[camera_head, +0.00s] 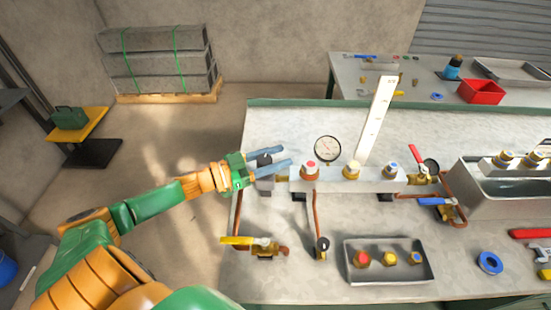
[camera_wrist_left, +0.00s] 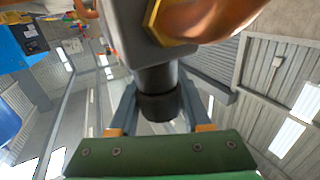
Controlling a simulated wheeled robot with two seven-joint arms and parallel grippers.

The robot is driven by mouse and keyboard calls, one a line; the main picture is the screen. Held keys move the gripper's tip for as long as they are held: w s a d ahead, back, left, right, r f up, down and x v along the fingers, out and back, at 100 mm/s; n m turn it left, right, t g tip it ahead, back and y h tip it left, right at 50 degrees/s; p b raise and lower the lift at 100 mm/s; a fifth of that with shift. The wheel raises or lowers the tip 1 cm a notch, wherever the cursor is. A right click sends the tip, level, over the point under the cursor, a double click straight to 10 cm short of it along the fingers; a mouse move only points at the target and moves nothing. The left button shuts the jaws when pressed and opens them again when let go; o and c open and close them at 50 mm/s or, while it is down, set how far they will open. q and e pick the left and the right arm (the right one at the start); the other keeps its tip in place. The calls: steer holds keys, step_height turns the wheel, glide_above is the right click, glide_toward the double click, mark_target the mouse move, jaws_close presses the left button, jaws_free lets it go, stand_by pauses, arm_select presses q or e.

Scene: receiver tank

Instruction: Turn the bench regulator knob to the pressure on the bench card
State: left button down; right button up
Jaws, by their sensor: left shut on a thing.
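My left gripper (camera_head: 281,158) reaches in from the left, its blue-grey fingers on either side of the dark regulator knob (camera_head: 264,160) at the left end of the grey manifold block. In the left wrist view the black knob (camera_wrist_left: 159,103) sits between the two fingers, and the gripper is shut on it. A round white gauge (camera_head: 327,148) stands just right of the fingers; its reading is too small to make out. A tall white card or strip with small marks (camera_head: 378,120) stands behind the manifold; its text is unreadable. My right gripper is not in view.
The manifold (camera_head: 345,183) carries red, yellow and blue-topped fittings. A yellow-handled valve (camera_head: 250,241), a grey tray of fittings (camera_head: 395,279) and a blue tape roll (camera_head: 490,263) are on the bench in front. A red-handled valve (camera_head: 417,155) is at the manifold's right.

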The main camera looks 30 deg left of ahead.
arm_select(q)
steer(key=shift+c, duration=1.8)
jaws_free()
steer(key=shift+w, duration=0.1)
steer(key=v, duration=0.7)
